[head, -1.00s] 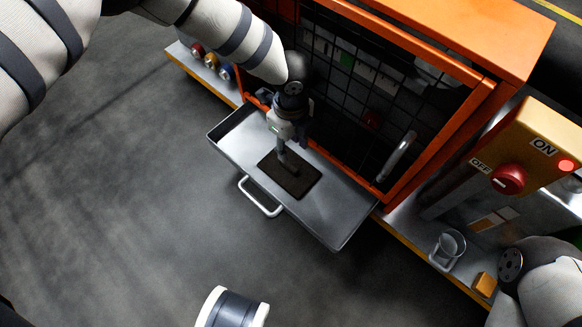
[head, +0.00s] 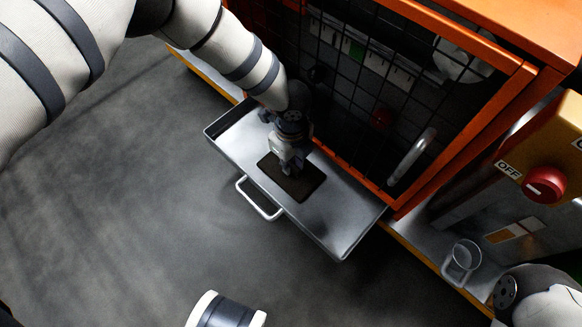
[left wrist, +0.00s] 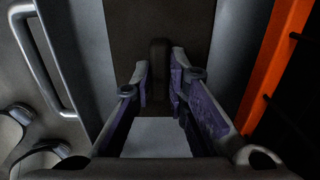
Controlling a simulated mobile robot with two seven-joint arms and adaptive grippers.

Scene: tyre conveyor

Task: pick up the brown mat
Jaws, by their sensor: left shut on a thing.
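The brown mat (head: 307,184) lies in the open metal drawer (head: 338,218), and it also shows in the left wrist view (left wrist: 195,25). A raised dark grip (left wrist: 159,62) stands up from the mat. My left gripper (head: 289,168) is over the mat's upper left part, with its fingers on either side of the grip and shut on it. The gripper hides part of the mat in the head view. I cannot tell whether the mat is lifted off the drawer floor.
The drawer's handle (head: 257,202) faces the open floor on the left. An orange-framed mesh cage (head: 372,55) stands right behind the drawer.

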